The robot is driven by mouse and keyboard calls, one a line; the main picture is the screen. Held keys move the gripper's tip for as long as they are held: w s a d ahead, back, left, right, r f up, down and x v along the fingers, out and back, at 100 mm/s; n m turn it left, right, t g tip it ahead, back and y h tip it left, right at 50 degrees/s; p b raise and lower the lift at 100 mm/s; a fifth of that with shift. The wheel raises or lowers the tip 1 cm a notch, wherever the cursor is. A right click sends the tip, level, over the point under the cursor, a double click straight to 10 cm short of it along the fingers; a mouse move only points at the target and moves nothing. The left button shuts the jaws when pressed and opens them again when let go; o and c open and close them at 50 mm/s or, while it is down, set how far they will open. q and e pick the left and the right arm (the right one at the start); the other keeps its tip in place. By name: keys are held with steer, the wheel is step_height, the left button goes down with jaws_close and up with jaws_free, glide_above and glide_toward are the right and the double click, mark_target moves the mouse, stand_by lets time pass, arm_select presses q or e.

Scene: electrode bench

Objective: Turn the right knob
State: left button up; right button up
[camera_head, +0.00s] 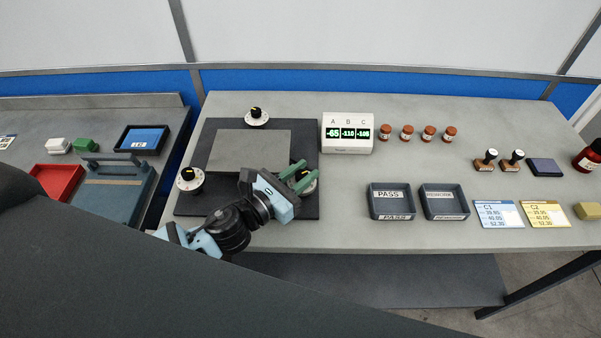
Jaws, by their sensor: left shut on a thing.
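The right knob (311,187) sits at the right side of the dark plate and is mostly hidden behind my left gripper. My left gripper (303,178) reaches it from the lower left, with its green fingers shut on the knob. The knob's pointer cannot be made out. The left knob (190,179) and the back knob (257,116) stand on white dials, each apart from the gripper. The white display (347,146) reads A -65, B -110 and C -105. My right gripper is not in view.
A grey plate (230,148) lies amid the knobs. PASS tray (391,200) and another tray (444,201) stand right of the dark plate (215,209). Several brown-capped vials (407,132), stamps (486,160) and cards (498,213) lie farther right. The bench between display and trays is clear.

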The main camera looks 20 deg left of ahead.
mark_target(297, 179)
arm_select(q)
steer(key=shift+r, duration=0.1)
stand_by(0.3)
steer(key=o, duration=1)
steer(key=shift+c, duration=0.2)
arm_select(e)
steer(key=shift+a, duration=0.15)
arm_select(q)
steer(key=v, duration=0.4)
steer(key=b+v, duration=0.1)
steer(key=v, duration=0.1)
steer(key=shift+a+f, duration=0.1)
steer(key=shift+f, duration=0.2)
steer(key=shift+s+a+r, duration=0.1)
steer(key=shift+s+a, duration=0.2)
steer(key=shift+s, duration=0.3)
steer(key=shift+s+a+r+b, duration=0.1)
steer(key=shift+s+b, duration=0.05)
steer(key=shift+b, duration=0.15)
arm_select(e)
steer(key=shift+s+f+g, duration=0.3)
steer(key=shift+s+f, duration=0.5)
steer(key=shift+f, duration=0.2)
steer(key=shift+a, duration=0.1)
